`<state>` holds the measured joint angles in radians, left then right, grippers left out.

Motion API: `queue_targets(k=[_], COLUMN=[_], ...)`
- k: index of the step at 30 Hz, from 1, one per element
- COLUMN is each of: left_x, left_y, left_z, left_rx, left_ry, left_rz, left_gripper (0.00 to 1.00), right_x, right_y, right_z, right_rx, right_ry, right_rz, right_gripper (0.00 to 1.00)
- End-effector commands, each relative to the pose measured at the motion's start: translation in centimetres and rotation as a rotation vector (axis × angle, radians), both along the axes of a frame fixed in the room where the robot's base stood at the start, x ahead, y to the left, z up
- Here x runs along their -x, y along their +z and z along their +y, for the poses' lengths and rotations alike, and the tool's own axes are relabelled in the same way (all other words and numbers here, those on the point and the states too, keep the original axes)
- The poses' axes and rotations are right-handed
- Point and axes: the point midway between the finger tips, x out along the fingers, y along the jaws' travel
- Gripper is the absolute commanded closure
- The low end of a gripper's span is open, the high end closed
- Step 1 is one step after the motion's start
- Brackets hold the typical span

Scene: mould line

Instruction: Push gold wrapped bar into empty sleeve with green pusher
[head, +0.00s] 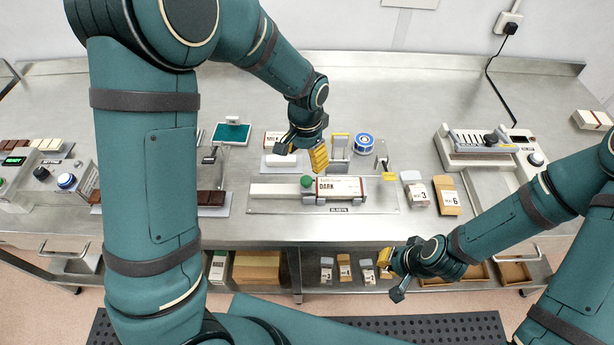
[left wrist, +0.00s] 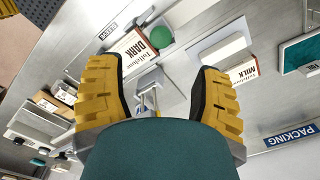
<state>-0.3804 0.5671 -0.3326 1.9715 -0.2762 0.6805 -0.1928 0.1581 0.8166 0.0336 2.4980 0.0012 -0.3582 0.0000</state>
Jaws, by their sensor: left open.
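The white sleeve marked DARK (head: 341,187) lies in the fixture marked SLEEVE (head: 390,206) at the middle of the bench. The green round knob of the pusher (head: 306,181) is at the sleeve's left end; it also shows in the left wrist view (left wrist: 160,36), beside the DARK print. I cannot make out a gold wrapped bar; whether it is inside the sleeve is hidden. My left gripper (head: 317,156) is open above the bench, behind the sleeve, with its two yellow fingers apart and nothing between them. My right gripper (head: 392,260) is low in front of the bench edge; its opening is unclear.
A blue-and-white round tin (head: 364,143) and a yellow-handled frame (head: 340,137) are nearby. Small boxes (head: 447,195) lie right of the fixture. A grey machine (head: 485,146) stands farther right. The back of the bench is clear.

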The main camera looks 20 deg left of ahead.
Motion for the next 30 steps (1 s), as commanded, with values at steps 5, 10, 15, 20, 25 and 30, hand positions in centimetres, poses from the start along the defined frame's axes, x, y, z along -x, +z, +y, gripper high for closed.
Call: queue_targets(k=[5, 10, 15, 20, 25, 30], left_x=[0.1, 0.1, 0.0, 0.0, 0.0, 0.0], left_y=[-3.8, -6.9, -9.0, -9.9, -10.1, -10.1], left_z=[0.0, 0.0, 0.0, 0.0, 0.0, 0.0], left_rx=[-0.002, -0.001, 0.000, 0.000, 0.000, 0.000], left_ry=[0.001, 0.002, 0.001, 0.001, 0.001, 0.001], left_rz=[0.006, 0.004, 0.002, 0.001, 0.000, 0.000], left_gripper=[0.34, 0.34, 0.34, 0.34, 0.34, 0.43], right_x=[0.0, 0.0, 0.0, 0.0, 0.0, 0.0], right_y=[-0.1, -0.1, -0.1, -0.1, -0.1, -0.1], right_z=[0.0, 0.0, 0.0, 0.0, 0.0, 0.0], right_rx=[0.000, 0.000, 0.000, 0.000, 0.000, 0.000], right_ry=[0.000, 0.000, 0.000, 0.000, 0.000, 0.000], right_rz=[-0.001, -0.001, -0.001, -0.001, -0.001, -0.001], right_gripper=[1.00, 1.00, 1.00, 1.00, 1.00, 1.00])
